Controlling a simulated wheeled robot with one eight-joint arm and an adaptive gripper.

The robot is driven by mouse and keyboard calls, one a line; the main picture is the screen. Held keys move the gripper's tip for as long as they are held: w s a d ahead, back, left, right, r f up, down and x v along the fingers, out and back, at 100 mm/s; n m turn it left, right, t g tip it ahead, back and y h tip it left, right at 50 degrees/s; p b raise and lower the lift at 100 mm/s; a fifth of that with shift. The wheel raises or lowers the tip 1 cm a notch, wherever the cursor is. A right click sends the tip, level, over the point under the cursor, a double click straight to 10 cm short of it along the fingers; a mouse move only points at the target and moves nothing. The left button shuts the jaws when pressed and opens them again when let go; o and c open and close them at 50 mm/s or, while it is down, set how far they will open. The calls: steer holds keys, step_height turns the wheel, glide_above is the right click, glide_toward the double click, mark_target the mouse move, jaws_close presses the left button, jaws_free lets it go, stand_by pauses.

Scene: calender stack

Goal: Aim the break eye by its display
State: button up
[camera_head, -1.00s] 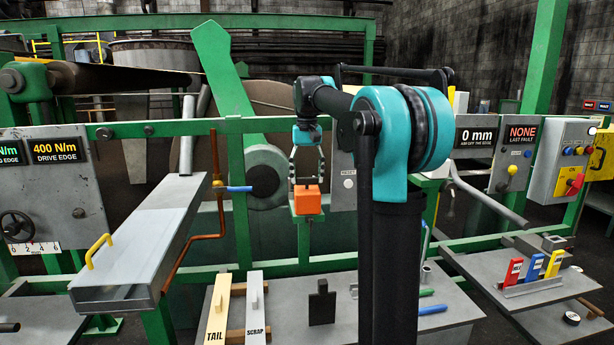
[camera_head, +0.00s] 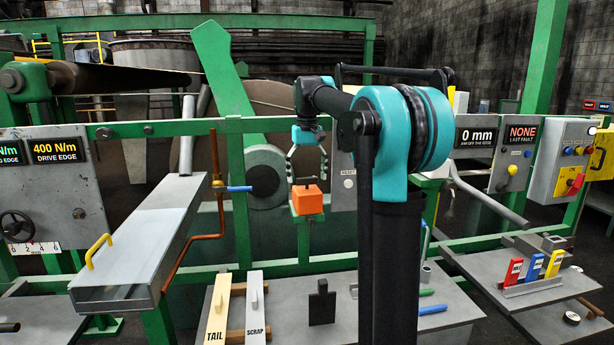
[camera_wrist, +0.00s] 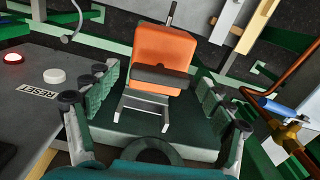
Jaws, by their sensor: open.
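The orange box (camera_head: 308,200), apparently the break eye, sits on a small green bracket on the green frame. The wrist view shows its orange face (camera_wrist: 163,55) with a dark bar across it and a pale metal bracket below. My gripper (camera_head: 307,166) is open just above the box in the head view. In the wrist view the fingers of my gripper (camera_wrist: 160,92) are spread to either side of the box, with gaps visible. The display (camera_head: 476,137) on the right reads "0 mm", with smaller text that seems to say aim off the edge.
A grey RESET panel (camera_head: 344,182) stands close to the right of the box. A blue-handled valve on a copper pipe (camera_head: 215,222) is to the left. A sloping metal tray (camera_head: 140,240) and a bench (camera_head: 375,308) with boards lie in front.

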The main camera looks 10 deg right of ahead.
step_height(320, 180, up, 12)
stand_by(0.6)
